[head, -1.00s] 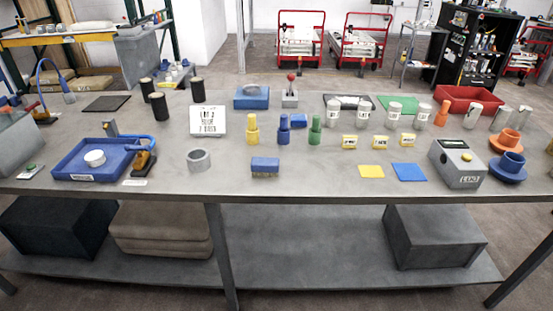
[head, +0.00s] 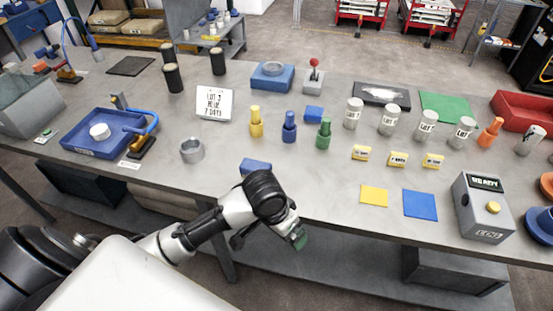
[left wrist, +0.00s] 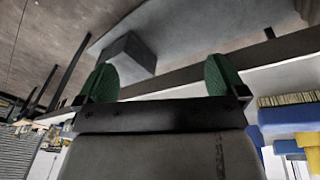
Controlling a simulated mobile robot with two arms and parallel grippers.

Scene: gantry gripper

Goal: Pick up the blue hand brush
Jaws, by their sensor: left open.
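The blue hand brush (head: 254,165) lies near the front edge of the table, partly hidden behind my left wrist in the head view. It also shows at the right edge of the left wrist view (left wrist: 285,117), with tan bristles. My left gripper (head: 299,238) hangs in front of the table edge, to the right of the brush and apart from it. In the left wrist view its green finger pads (left wrist: 160,78) are spread wide with nothing between them. My right gripper is not in view.
A grey ring (head: 192,151) stands left of the brush. Yellow (head: 256,121), blue (head: 289,127) and green (head: 324,133) bottle-like pieces stand behind it. A yellow square (head: 374,195) and a blue square (head: 420,205) lie to the right. The tabletop between is clear.

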